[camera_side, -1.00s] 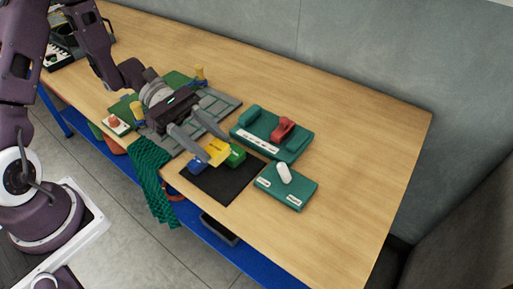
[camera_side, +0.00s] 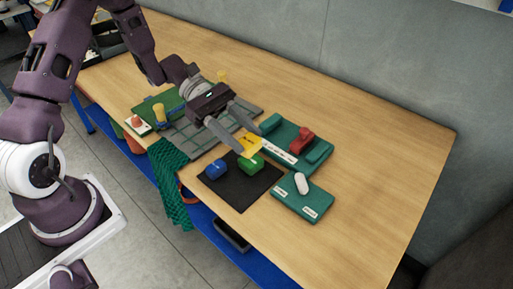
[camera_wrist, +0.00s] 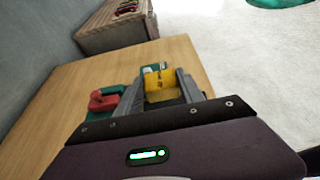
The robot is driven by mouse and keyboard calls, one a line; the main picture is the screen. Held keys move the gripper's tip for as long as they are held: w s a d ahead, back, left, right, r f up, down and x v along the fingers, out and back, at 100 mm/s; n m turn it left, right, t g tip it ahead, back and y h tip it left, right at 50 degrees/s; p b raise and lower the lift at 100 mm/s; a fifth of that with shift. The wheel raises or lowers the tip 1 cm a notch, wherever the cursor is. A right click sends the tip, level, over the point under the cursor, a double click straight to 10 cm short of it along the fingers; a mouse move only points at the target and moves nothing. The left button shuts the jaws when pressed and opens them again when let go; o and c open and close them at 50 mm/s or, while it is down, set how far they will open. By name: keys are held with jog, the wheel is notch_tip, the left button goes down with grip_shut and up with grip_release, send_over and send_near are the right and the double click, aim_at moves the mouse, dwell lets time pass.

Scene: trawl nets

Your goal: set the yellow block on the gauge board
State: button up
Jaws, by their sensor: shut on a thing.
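The yellow block (camera_side: 250,146) is between the fingers of my gripper (camera_side: 249,143), which is shut on it. It is held above the area between the black mat and the teal board with a red piece. In the wrist view the yellow block (camera_wrist: 160,80) sits between both fingers. A green block (camera_side: 250,164) and a blue block (camera_side: 216,169) rest on the black mat (camera_side: 240,193), just below the held block in the side view. I cannot tell for certain which board is the gauge board; labels are too small to read.
The teal board (camera_side: 318,152) carries a red piece (camera_side: 301,139). A smaller teal board (camera_side: 312,209) carries a white capsule (camera_side: 301,183). A grey panelled board (camera_side: 186,138) and yellow posts lie behind left. A green net (camera_side: 172,180) hangs over the front edge. The table's right end is clear.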

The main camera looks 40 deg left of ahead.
notch_tip(320, 180, up, 2)
send_over(281, 133)
jog(key=shift+f, duration=4.55)
jog(key=shift+f, duration=0.25)
jog(key=o, duration=1.5)
jog(key=shift+c, duration=0.2)
jog(key=v, duration=0.7)
jog(key=shift+r, duration=0.1)
